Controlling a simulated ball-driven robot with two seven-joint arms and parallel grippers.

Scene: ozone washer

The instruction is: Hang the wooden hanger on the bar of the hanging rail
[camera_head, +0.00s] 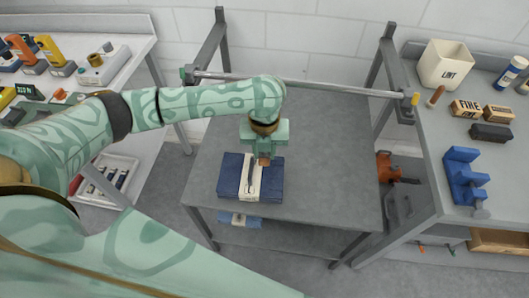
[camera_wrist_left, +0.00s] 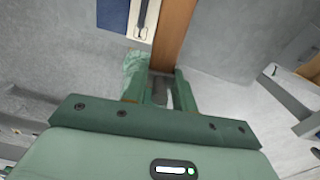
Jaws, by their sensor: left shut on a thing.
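My left gripper (camera_head: 264,152) is shut on a brown wooden piece, which appears to be the wooden hanger (camera_wrist_left: 174,32). In the left wrist view the wood runs upward from between the fingers (camera_wrist_left: 162,88). In the head view only a small brown end (camera_head: 264,161) shows below the gripper; most of the hanger is hidden. The hanging rail's bar (camera_head: 335,88) is a grey horizontal rod across the back of the frame. My gripper is nearer than the bar, above a blue case. My right gripper is not in view.
The blue case (camera_head: 228,180) with a white middle strip sits on the grey table (camera_head: 325,180). The table is bare to its right. The left bench (camera_head: 128,50) holds tools; the right bench (camera_head: 435,120) holds a white bin (camera_head: 444,65), boxes and a blue vise (camera_head: 463,170).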

